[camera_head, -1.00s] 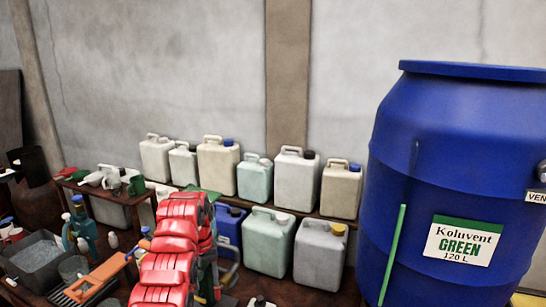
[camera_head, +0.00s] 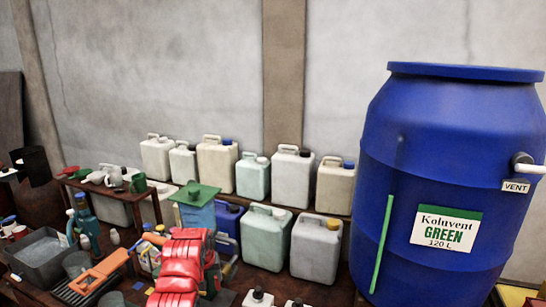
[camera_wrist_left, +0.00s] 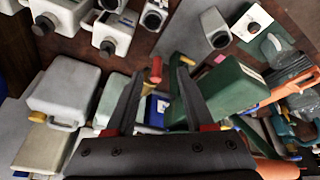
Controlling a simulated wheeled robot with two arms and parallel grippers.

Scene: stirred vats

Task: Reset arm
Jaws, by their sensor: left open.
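My left gripper (camera_wrist_left: 158,78) shows in the left wrist view with its two dark fingers spread apart and nothing seen between them. In the head view my red left arm rises from the bottom edge, left of centre, and the gripper itself is mostly hidden. A dark green container (camera_wrist_left: 220,85) appears beside the right finger in the wrist view; I cannot tell whether they touch. My right gripper is in neither view.
A large blue barrel (camera_head: 390,130) labelled Koluvent Green stands at right. Several jerrycans (camera_head: 290,178) line the wall. A grey tub (camera_head: 40,255), an orange-handled tool (camera_head: 100,270) and a green-lidded container (camera_head: 195,212) stand at left and centre. Open space lies above them.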

